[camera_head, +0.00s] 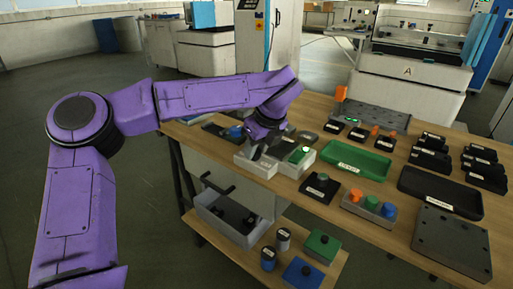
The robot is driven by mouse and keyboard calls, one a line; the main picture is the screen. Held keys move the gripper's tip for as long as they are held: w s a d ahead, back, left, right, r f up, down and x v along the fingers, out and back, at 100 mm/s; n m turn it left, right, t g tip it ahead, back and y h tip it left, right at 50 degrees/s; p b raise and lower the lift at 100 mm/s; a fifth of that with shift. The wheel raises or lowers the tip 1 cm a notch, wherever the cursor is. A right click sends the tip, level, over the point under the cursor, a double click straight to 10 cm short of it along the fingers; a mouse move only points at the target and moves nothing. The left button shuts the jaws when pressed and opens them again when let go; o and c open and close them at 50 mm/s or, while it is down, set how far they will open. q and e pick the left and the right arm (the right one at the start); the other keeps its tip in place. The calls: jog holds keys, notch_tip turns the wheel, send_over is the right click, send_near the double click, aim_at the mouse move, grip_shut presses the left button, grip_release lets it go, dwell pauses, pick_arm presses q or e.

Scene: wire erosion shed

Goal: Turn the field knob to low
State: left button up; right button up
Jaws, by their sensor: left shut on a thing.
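My left arm comes in from the left, and its gripper (257,153) points down at a light grey box (266,169) near the table's front edge. The gripper is shut on a small part on top of this box, which appears to be the field knob. The fingers hide the knob, so its setting cannot be read. My right gripper is out of view.
A green tray (374,163), a black tray (470,204) and a block with orange, green and blue knobs (369,206) lie to the right on the wooden table (402,243). Several black holders stand behind. A grey bin (233,231) sits on the lower shelf.

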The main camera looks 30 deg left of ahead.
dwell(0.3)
pick_arm(q)
jog(key=o, duration=1)
jog(key=shift+o, duration=0.2)
